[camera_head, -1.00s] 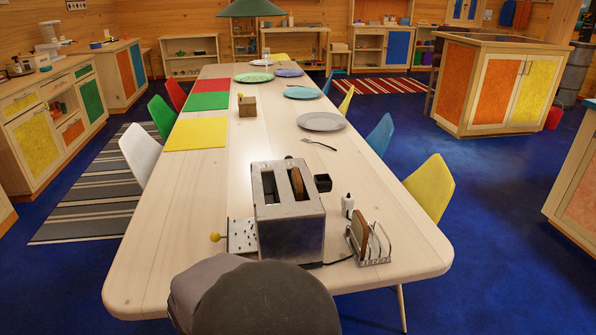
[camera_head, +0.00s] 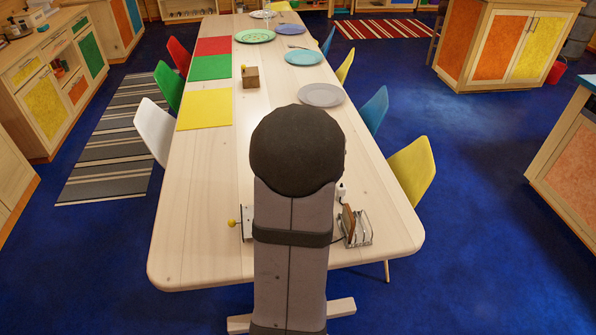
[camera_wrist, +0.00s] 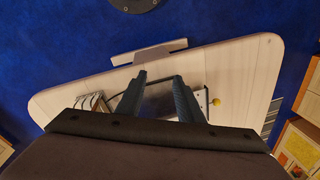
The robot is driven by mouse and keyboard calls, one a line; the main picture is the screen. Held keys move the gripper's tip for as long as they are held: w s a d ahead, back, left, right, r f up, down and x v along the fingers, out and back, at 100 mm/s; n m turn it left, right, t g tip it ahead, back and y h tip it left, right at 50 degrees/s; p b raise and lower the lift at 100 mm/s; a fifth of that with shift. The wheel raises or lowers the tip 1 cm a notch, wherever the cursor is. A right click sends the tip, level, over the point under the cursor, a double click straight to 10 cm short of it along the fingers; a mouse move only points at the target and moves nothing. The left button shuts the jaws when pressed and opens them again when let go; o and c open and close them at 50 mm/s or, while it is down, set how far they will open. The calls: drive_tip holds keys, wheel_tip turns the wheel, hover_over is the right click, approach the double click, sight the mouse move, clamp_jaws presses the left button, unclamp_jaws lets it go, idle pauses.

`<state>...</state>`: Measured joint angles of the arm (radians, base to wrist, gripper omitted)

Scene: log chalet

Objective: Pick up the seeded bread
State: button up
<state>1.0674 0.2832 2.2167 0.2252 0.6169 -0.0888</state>
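A brown bread slice (camera_head: 348,221) stands in a metal toast rack (camera_head: 358,232) near the table's front right; I cannot tell whether it is seeded. The rack also shows at the left in the wrist view (camera_wrist: 92,102). Part of the metal toaster (camera_wrist: 160,106) shows between my fingers in the wrist view; no bread is clear there. My gripper (camera_wrist: 159,77) is open, its two dark fingers apart above the table, with nothing seen between them but toaster and table behind.
The pale wooden table (camera_head: 190,220) carries yellow (camera_head: 204,109), green and red mats, a wooden block (camera_head: 250,77) and several plates, including a grey plate (camera_head: 321,95). A small white bottle (camera_head: 341,191) stands beside the rack. A yellow knob (camera_wrist: 216,101) sits by the toaster. Chairs line both sides.

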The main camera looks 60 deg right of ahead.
drive_tip(key=w+d+r+n+t+h, duration=0.1)
drive_tip(key=w+d+r, duration=0.1)
drive_tip(key=d, duration=0.3)
drive_tip(key=w+d+r+n+t+h, duration=0.1)
drive_tip(key=w+d+r+n+h, duration=0.1)
drive_tip(key=d, duration=0.3)
drive_tip(key=w+d+r+n+t+h+b, duration=0.1)
drive_tip(key=w+d+r+h, duration=0.1)
drive_tip(key=w+d+r, duration=0.2)
drive_tip(key=shift+d, duration=0.6)
drive_tip(key=shift+w, duration=0.1)
drive_tip(key=shift+w+p+x, duration=0.15)
drive_tip(key=shift+p+x, duration=0.2)
drive_tip(key=shift+x, duration=1.5)
drive_tip(key=shift+w+p+x, duration=0.1)
drive_tip(key=shift+p+x, duration=0.25)
drive_tip(key=shift+x, duration=1.45)
drive_tip(key=shift+r, duration=0.1)
drive_tip(key=c, duration=0.8)
